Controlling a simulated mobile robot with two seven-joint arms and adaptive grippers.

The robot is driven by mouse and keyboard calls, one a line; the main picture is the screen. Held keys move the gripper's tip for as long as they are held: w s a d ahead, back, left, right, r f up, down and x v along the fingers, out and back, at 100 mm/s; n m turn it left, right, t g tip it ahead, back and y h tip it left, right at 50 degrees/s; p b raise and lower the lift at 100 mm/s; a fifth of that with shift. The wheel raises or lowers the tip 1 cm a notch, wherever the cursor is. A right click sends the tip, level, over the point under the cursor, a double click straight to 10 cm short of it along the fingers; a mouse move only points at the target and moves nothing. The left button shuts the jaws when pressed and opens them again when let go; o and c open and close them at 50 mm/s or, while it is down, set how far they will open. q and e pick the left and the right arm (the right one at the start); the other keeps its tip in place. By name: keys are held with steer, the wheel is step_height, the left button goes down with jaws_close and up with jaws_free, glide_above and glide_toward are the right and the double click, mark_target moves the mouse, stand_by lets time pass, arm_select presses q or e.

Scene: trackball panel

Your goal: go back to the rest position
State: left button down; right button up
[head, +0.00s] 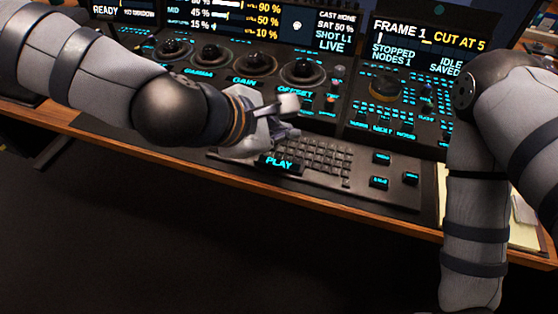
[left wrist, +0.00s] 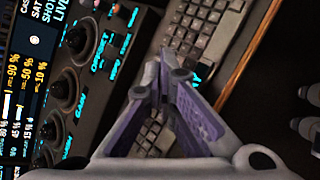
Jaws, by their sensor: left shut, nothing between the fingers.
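My left gripper (head: 290,118) is shut and empty. In the head view it hovers over the upper left part of the keyboard (head: 325,160), just above the lit PLAY key. In the left wrist view the closed fingers (left wrist: 172,78) point over the keyboard (left wrist: 205,30), with the trackballs to the left. I cannot tell the exact height above the keys. My right arm (head: 478,190) hangs down at the right side of the desk. Its gripper is outside the head view.
The panel has a row of trackballs (head: 254,64) behind the gripper and a large knob (head: 385,87) with lit buttons at right. Screens (head: 427,42) stand at the back. Yellow paper (head: 518,232) lies at the right. Open floor (head: 200,245) is in front of the wooden desk edge (head: 330,222).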

arm_select(q)
steer(key=shift+f, duration=0.1)
stand_by(0.5)
steer(key=s+a+f+m+g+y, duration=0.1)
steer(key=s+a+f+m+g, duration=0.1)
steer(key=s+a+f+m, duration=0.35)
steer(key=s+a+f+m+g+y, duration=0.2)
steer(key=s+f, duration=0.5)
steer(key=f, duration=0.4)
steer(key=s+a+f+m+g+y, duration=0.1)
steer(key=s+a+f+m+g, duration=0.1)
steer(key=s+a+f+m, duration=0.2)
steer(key=s+a+f+m+g+y, duration=0.2)
steer(key=s+a+m, duration=0.4)
steer(key=s+a, duration=0.5)
steer(key=s+f+g, duration=0.1)
steer(key=s+f, duration=0.1)
steer(key=s, duration=0.3)
steer(key=shift+s+a+m, duration=0.15)
steer(key=shift+m, duration=0.2)
